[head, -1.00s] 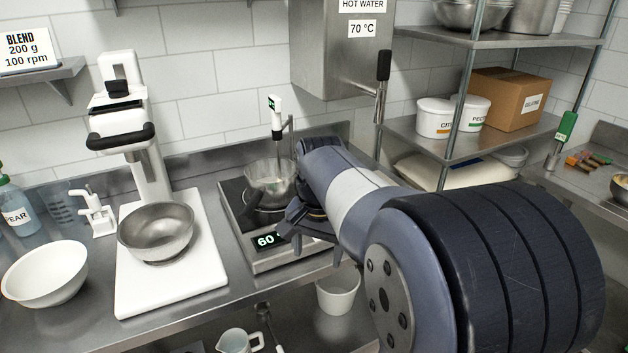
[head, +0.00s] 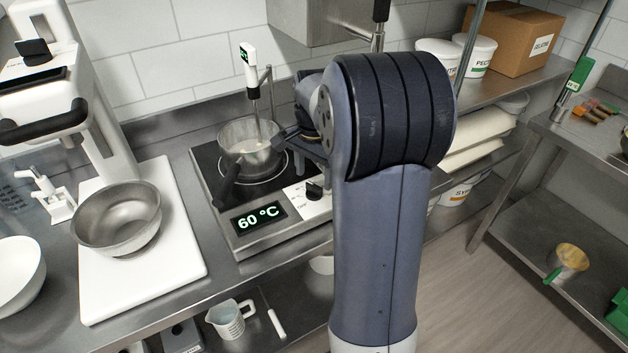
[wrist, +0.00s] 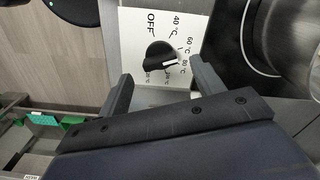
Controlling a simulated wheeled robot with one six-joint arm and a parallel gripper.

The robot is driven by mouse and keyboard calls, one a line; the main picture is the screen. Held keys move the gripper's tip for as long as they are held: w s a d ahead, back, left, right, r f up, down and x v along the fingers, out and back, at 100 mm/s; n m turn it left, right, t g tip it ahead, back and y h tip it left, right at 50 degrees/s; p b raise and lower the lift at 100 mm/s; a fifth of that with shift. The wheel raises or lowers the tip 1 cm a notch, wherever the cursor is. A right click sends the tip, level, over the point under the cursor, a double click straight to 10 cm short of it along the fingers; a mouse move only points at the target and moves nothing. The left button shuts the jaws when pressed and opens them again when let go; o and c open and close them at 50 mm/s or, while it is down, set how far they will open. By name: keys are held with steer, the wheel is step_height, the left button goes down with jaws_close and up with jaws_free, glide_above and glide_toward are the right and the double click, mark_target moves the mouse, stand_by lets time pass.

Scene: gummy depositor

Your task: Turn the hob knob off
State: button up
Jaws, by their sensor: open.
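The hob (head: 262,243) is a black glass cooktop with a steel front panel, and its display reads 60 °C. The black hob knob (head: 314,192) is on the panel, right of the display. In the wrist view the knob (wrist: 160,55) has a white mark pointing right, on the side of the 60 and 80 °C labels and away from OFF; the exact setting is hard to tell. My gripper (wrist: 161,72) is open and empty, its two fingers apart on either side of the knob in the picture. Contact does not show. In the head view my arm hides most of the gripper.
A steel pot (head: 248,150) with a dark handle (head: 226,184) stands on the hob with a probe in it. A white board (head: 178,240) with a steel bowl (head: 117,218) is to the left. A shelf with tubs (head: 478,55) is at the right.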

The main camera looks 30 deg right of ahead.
mark_target(314, 185)
steer(key=shift+f, duration=1.6)
steer(key=c, duration=1)
